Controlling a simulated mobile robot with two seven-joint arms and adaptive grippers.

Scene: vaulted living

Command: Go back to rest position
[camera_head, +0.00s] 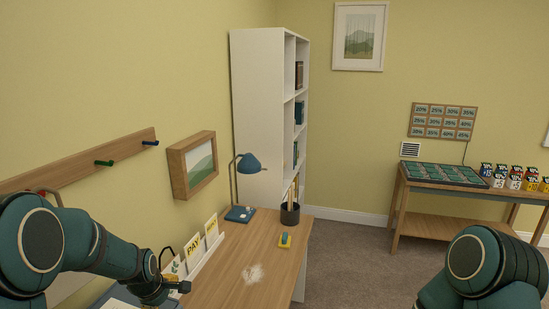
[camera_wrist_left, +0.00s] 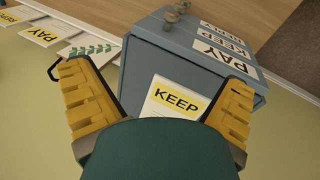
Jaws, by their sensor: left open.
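My left arm comes in from the left in the head view, with the left gripper (camera_head: 172,287) low beside the desk's left edge. In the left wrist view the left gripper (camera_wrist_left: 157,84) is open, its yellow-padded fingers spread apart with nothing clamped between them. Beyond the fingers is a blue-grey box (camera_wrist_left: 150,60) with white labels reading PAY and KEEP. A white card with a yellow KEEP band (camera_wrist_left: 177,101) shows against the box's side between the fingers; its lower part is hidden by my gripper. My right arm's teal links show at lower right in the head view; the right gripper is outside the frame.
A white bookcase (camera_head: 262,120) stands behind. Open carpet (camera_head: 350,265) lies before a side table (camera_head: 420,222).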

